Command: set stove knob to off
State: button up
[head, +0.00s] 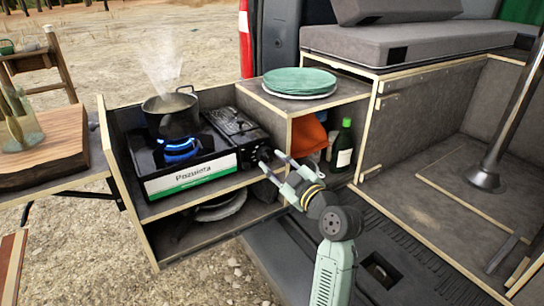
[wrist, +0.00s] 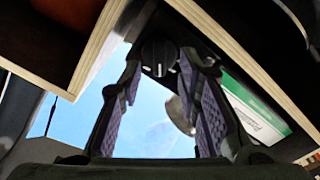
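The camping stove (head: 190,175) stands on the upper shelf of the wooden kitchen box, with a blue flame (head: 181,147) under a steaming dark pot (head: 172,119). Its black knob (head: 264,154) is on the right end of the stove, facing my gripper. My gripper (head: 272,165) is in front of it with the fingers apart. In the wrist view the knob (wrist: 158,56) shows between the two fingertips, with a pale mark on its face. I cannot tell whether the pads touch it.
Wooden panel edges (wrist: 104,35) are close beside my fingers in the wrist view. Green plates (head: 299,81) lie on the box top to the right. A green bottle (head: 342,146) and an orange item (head: 308,134) stand in the compartment below. A lower shelf holds a dark pan (head: 221,207).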

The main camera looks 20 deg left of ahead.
jog(key=shift+x, duration=1.05)
grip_shut()
